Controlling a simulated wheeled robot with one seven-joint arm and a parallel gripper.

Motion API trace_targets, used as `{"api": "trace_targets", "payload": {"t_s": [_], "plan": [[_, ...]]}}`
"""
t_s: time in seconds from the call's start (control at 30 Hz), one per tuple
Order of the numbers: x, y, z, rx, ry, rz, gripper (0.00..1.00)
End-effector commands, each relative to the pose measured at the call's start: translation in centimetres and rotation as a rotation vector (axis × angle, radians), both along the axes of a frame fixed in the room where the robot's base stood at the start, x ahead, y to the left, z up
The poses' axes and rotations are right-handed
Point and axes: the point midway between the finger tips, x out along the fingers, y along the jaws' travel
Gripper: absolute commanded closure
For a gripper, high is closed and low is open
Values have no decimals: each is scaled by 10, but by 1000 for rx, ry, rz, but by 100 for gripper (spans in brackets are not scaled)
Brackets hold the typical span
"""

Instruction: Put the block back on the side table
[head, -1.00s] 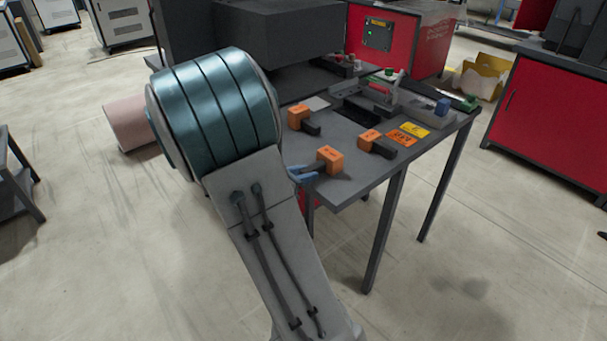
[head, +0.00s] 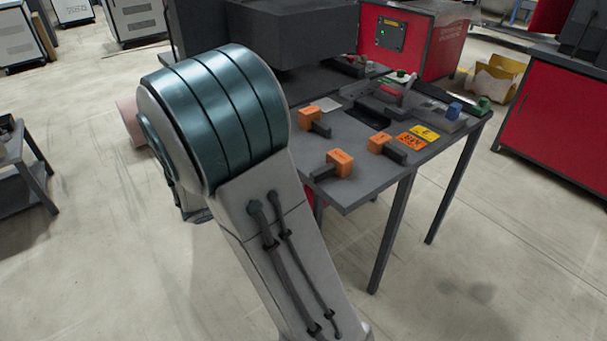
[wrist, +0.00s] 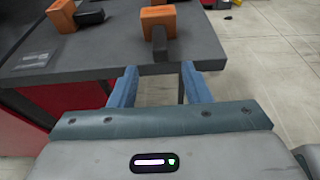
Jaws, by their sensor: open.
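Three orange blocks with dark bar handles stand on the grey table (head: 375,178). The nearest block (head: 340,158) is near its front-left edge, its handle (head: 322,173) pointing left. In the wrist view this block (wrist: 158,20) is straight ahead, its handle (wrist: 160,45) pointing at me. My gripper (wrist: 158,72) is open and empty, its blue fingers apart at the table edge, short of the handle. The other blocks are farther back (head: 309,115) and to the right (head: 379,142). In the head view my gripper is hidden behind my arm.
Yellow and orange labels (head: 424,132) lie right of the blocks. Fixtures with small blue (head: 454,110) and green parts stand at the table's right end. A red machine (head: 405,45) is behind. Another low table (head: 18,165) is at the far left. The floor between is clear.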

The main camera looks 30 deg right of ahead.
Motion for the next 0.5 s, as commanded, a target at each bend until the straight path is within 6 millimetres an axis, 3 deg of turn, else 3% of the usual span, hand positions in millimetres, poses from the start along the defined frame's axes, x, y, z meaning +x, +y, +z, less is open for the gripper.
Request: {"api": "trace_targets", "payload": {"t_s": [0.1,0.3,0.37,0.5], "plan": [[-1,19,7,1,-2,3,56],[-7,31,10,22,-15,-19,56],[-16,30,9,66,-45,-59,56],[-55,28,2,273,-199,-256,56]]}}
